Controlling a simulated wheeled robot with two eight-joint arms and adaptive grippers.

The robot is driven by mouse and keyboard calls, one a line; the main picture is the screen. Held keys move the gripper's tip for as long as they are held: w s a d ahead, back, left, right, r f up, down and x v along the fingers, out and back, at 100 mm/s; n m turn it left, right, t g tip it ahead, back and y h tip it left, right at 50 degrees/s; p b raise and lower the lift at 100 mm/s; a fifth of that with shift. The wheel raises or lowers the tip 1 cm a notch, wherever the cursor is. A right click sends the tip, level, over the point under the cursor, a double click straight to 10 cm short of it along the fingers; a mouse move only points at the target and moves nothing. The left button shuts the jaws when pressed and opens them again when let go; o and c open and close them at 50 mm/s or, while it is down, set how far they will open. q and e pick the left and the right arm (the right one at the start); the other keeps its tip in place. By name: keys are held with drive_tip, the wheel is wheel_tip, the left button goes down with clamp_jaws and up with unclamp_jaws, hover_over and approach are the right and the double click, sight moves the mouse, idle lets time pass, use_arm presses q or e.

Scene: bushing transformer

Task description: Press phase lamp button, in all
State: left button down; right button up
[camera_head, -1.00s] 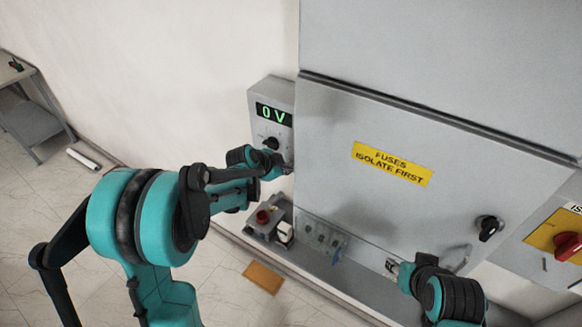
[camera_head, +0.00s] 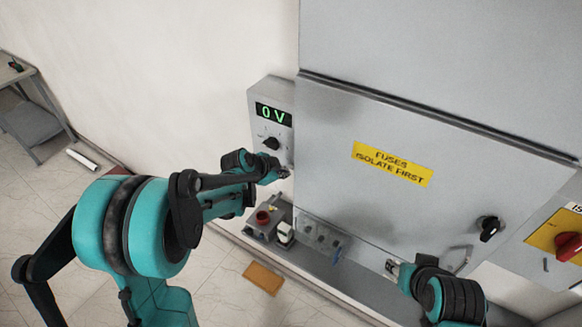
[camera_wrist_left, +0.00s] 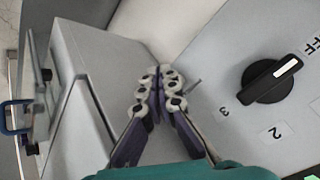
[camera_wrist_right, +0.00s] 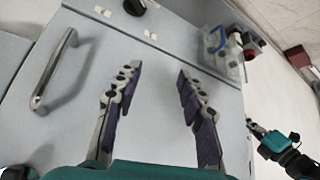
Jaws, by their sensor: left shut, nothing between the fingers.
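The grey meter box (camera_head: 268,100) on the wall has a green 0 V display (camera_head: 273,115) and a black selector knob (camera_head: 271,143), which also shows in the left wrist view (camera_wrist_left: 271,81). My left gripper (camera_head: 284,172) is at the lower part of this box, below the knob. In the left wrist view its fingertips (camera_wrist_left: 160,78) are together and empty. A small grey pin-like part (camera_wrist_left: 194,85) shows just beside the fingertips; I cannot tell whether it is the lamp button. My right gripper (camera_wrist_right: 152,78) is open and empty, in front of the cabinet's lower part.
The large grey cabinet door (camera_head: 420,215) carries a yellow fuse label (camera_head: 392,165) and a black knob (camera_head: 489,228). A red-knobbed device (camera_head: 264,218) stands on the ledge below the meter box. A red switch on a yellow plate (camera_head: 560,235) is at the right.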

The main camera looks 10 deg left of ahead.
use_arm(q)
drive_tip(key=shift+s+a, duration=0.3)
drive_tip(key=shift+s, duration=0.5)
drive_tip(key=shift+s+a, duration=0.25)
drive_tip(key=shift+s, duration=0.5)
drive_tip(key=shift+s+a, duration=0.3)
drive_tip(key=shift+s, duration=0.5)
drive_tip(key=s+f+n+y+b, duration=0.3)
drive_tip(key=s+f+n+b, duration=0.9)
drive_tip(key=s+f+b, duration=1.1)
drive_tip(key=b, duration=0.6)
drive_tip(key=shift+s+d+n+g+y, duration=0.3)
drive_tip(key=shift+s+d+g+y, duration=0.05)
drive_tip(key=shift+s+g+y, duration=0.05)
drive_tip(key=shift+f, duration=0.1)
